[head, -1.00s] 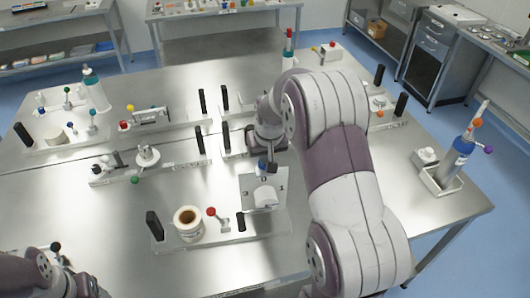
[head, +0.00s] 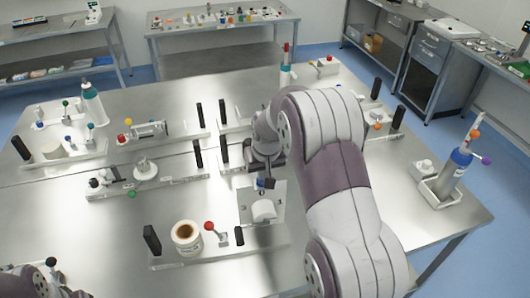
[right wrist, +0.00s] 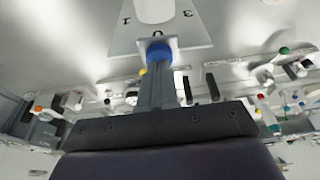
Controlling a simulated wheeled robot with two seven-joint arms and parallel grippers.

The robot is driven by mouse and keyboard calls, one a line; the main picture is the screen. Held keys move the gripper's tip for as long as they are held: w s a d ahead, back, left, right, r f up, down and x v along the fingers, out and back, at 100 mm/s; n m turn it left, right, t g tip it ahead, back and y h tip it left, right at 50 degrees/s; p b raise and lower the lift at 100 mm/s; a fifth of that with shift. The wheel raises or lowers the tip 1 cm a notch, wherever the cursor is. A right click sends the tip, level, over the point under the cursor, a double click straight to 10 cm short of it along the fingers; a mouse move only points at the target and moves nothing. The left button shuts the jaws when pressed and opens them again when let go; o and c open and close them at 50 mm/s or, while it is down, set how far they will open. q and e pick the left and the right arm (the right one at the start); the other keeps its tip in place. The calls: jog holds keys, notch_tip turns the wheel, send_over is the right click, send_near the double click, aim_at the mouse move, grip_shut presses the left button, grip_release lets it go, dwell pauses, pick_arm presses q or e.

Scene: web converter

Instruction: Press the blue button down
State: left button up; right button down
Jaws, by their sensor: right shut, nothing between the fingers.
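The blue button (right wrist: 159,52) sits at the lower edge of a pale panel marked with numbers (right wrist: 185,30) in the right wrist view. My right gripper (right wrist: 158,68) is shut and empty, its fingertips lined up with the button and overlapping its near side. Whether they touch it, or whether the button is pressed, I cannot tell. In the head view the right gripper (head: 267,183) is above the back edge of the numbered panel (head: 247,203), with only a trace of blue beside it. My left arm shows at the lower left, its gripper out of the picture.
A bottle in a holder (head: 456,165) stands at the right.

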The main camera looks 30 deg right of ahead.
notch_tip(320, 180, up, 4)
jog(key=shift+w+f+p, duration=0.15)
jog(key=shift+f+p, duration=0.1)
jog(key=shift+p, duration=0.55)
jog(key=shift+s+r+b, duration=0.25)
jog(key=shift+s+b, duration=0.1)
jog(key=shift+b, duration=0.8)
pick_arm(q)
jog(key=shift+s+f+b, duration=0.4)
jog(key=shift+f+b, duration=0.45)
jog(key=shift+b, duration=0.3)
pick_arm(e)
jog(key=v, duration=0.9)
pick_arm(q)
jog(key=shift+w, duration=0.1)
